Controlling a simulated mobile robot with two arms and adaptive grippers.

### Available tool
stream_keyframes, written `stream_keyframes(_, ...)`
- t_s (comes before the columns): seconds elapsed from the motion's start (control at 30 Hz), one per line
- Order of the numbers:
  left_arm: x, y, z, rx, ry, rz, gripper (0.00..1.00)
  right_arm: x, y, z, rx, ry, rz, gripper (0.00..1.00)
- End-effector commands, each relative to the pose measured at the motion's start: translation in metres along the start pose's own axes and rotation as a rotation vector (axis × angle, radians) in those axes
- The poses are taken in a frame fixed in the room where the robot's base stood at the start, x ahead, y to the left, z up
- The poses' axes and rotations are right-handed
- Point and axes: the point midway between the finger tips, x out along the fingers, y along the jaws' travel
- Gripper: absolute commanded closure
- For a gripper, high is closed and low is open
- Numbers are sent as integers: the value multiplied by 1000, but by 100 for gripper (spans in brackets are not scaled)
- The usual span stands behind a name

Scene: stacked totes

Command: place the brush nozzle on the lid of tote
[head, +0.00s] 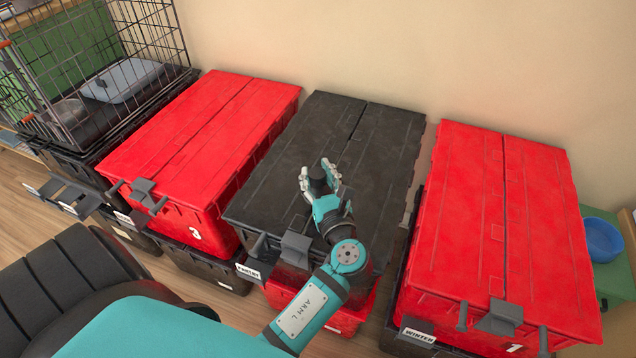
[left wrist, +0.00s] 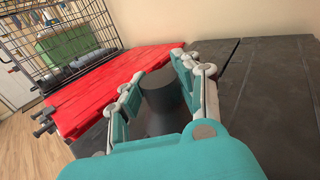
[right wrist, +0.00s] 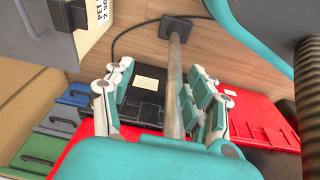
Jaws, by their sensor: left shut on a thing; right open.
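My left gripper (head: 320,178) is shut on the brush nozzle (head: 317,181), a small dark grey piece, over the black lid of the middle tote (head: 375,140). In the left wrist view the nozzle (left wrist: 161,92) stands between the fingers (left wrist: 158,88), with its round top showing and the black lid (left wrist: 262,95) around it. I cannot tell whether the nozzle touches the lid. My right gripper (right wrist: 160,105) is open, away from the lid, and shows only in the right wrist view. A metal pole (right wrist: 174,90) appears between its fingers; contact is unclear.
Red-lidded totes stand left (head: 205,130) and right (head: 495,220) of the black-lidded one. A wire cage (head: 90,70) is at the far left. A blue bowl (head: 602,238) is at the right. The right wrist view shows a ribbed hose (right wrist: 309,90) and a black case (right wrist: 140,98).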

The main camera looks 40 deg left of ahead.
Motion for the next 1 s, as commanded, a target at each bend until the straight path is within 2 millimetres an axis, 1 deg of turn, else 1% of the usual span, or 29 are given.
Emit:
stream_keyframes(0.13, 12, -6, 0, -2, -2, 1, 100, -4, 0, -2, 1, 2, 1, 44)
stream_keyframes(0.17, 13, -6, -5, 1, 1, 1, 100, -6, 0, -4, 1, 5, 1, 44)
stream_keyframes(0.2, 12, -5, -12, 3, 2, 1, 100, -12, 1, -8, 2, 11, 1, 44)
stream_keyframes(0.33, 11, -5, -28, 2, 1, 0, 100, -32, 2, -18, 4, 23, 3, 44)
stream_keyframes(0.4, 11, -5, -33, 1, 1, 0, 100, -41, 2, -21, 5, 27, 4, 44)
stream_keyframes(0.5, 11, -5, -36, 0, 0, 0, 100, -48, 3, -24, 5, 28, 5, 44)
stream_keyframes(0.87, 11, -5, -38, 0, 0, 1, 100, -51, 3, -24, 5, 28, 5, 44)
stream_keyframes(0.9, 11, -5, -39, 0, 0, 1, 66, -52, 3, -25, 5, 29, 5, 44)
stream_keyframes(1.0, 11, -5, -38, 0, 0, 1, 53, -52, 3, -24, 5, 29, 5, 44)
